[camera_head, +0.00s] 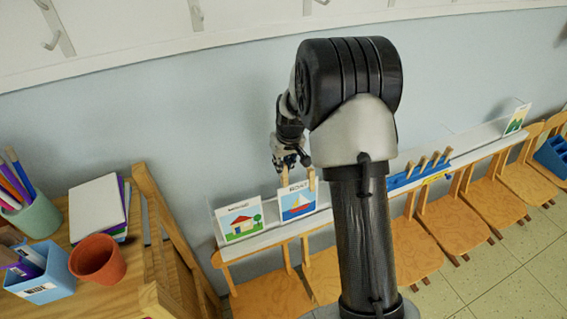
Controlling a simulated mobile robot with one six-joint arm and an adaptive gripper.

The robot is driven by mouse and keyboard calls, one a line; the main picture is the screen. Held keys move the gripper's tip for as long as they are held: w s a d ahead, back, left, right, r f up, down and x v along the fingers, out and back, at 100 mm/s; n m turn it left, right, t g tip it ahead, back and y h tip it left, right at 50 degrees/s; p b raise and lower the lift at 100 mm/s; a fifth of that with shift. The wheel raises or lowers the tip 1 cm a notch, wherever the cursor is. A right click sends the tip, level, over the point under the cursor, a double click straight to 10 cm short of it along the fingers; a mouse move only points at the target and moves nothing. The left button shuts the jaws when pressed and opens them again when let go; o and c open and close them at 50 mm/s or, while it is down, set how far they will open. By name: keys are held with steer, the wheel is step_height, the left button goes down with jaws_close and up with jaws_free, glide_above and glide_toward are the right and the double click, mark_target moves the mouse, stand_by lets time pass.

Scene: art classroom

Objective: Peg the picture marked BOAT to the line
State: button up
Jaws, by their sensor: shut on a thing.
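The BOAT picture (298,205), a white card with a red and white sailboat on blue, stands on the white ledge, left of my arm. A wooden peg (311,180) is at its top right corner. Another wooden peg (284,178) is at its top left corner, directly under my gripper (287,164). My gripper points down and is shut on this left peg; its fingertips are small and dark here. Whether either peg grips the card is unclear. I cannot make out the line near the picture.
A HOUSE picture (240,221) stands just left of BOAT. A blue rack (400,181) with several pegs is right of my arm. Wooden chairs (270,297) line the ledge's front. A wooden desk (125,287) with pots and an orange cup (98,259) is at left.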

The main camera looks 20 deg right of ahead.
mark_target(285, 174)
steer(key=shift+s+f+b, duration=0.25)
steer(key=shift+f+b, duration=0.75)
steer(key=shift+f, duration=0.4)
steer(key=shift+s+f+b, duration=0.2)
steer(key=shift+f+b, duration=0.8)
steer(key=shift+f, duration=0.35)
steer(key=o, duration=0.9)
steer(key=shift+o, duration=1.2)
steer(key=shift+r, duration=0.15)
